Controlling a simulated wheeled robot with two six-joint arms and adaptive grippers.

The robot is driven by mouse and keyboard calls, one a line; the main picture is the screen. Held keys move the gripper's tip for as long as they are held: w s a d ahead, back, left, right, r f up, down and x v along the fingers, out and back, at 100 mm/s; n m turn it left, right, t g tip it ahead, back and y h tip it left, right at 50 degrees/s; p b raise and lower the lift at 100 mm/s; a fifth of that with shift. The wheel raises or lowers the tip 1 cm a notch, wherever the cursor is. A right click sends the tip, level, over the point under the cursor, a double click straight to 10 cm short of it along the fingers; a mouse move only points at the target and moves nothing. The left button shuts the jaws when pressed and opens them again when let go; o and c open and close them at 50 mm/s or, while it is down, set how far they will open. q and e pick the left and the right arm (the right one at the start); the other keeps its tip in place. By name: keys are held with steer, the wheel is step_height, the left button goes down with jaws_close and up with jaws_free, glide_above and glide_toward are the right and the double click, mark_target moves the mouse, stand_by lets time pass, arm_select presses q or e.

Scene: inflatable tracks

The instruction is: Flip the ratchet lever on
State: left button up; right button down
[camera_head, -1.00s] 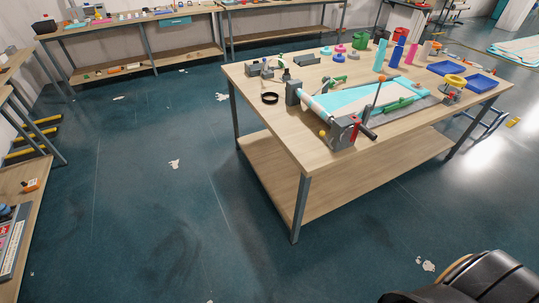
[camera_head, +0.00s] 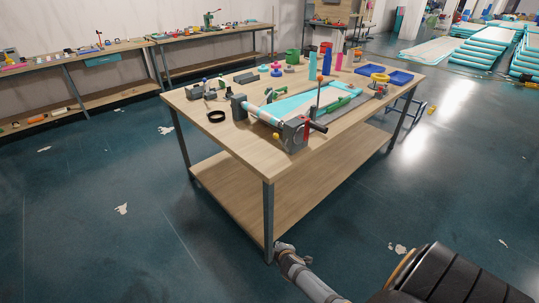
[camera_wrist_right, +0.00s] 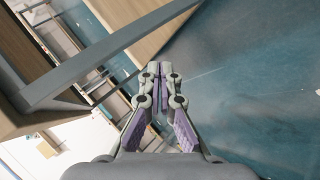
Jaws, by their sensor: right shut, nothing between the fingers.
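The rolling device with a ratchet end block (camera_head: 292,135) stands at the near edge of the wooden table (camera_head: 225,142) in the head view. A red part (camera_head: 307,131) and a dark handle (camera_head: 318,127) show on that block; I cannot tell which is the ratchet lever or how it is set. A turquoise sheet (camera_head: 290,106) lies behind it. My right gripper (camera_head: 281,246) is low by the table's front leg, below and apart from the device. In the right wrist view its fingers (camera_wrist_right: 155,70) are shut with nothing between them. My left gripper is out of view.
The table's front leg (camera_head: 268,215) stands close to my right gripper. A lower shelf (camera_head: 235,190) runs under the tabletop. A black ring (camera_head: 216,116) and blue trays (camera_head: 400,77) lie on the table. The floor to the left is open.

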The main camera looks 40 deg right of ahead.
steer(key=w+d+r+n+t+h+b, duration=0.1)
steer(key=w+d+r+n+t+b, duration=0.15)
steer(key=w+r, duration=0.55)
arm_select(q)
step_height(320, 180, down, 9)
steer(key=b, duration=0.4)
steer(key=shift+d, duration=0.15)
arm_select(e)
steer(key=w+r+n+t+h, duration=0.1)
steer(key=w+r+t+h, duration=0.1)
steer(key=r, duration=1.1)
steer(key=w+r+n+t+h, duration=0.2)
steer(key=w+r+t, duration=0.2)
steer(key=r, duration=1)
steer(key=shift+a+r+n+t, duration=0.1)
steer(key=shift+r+n+t, duration=0.05)
steer(key=shift+n+t, duration=0.1)
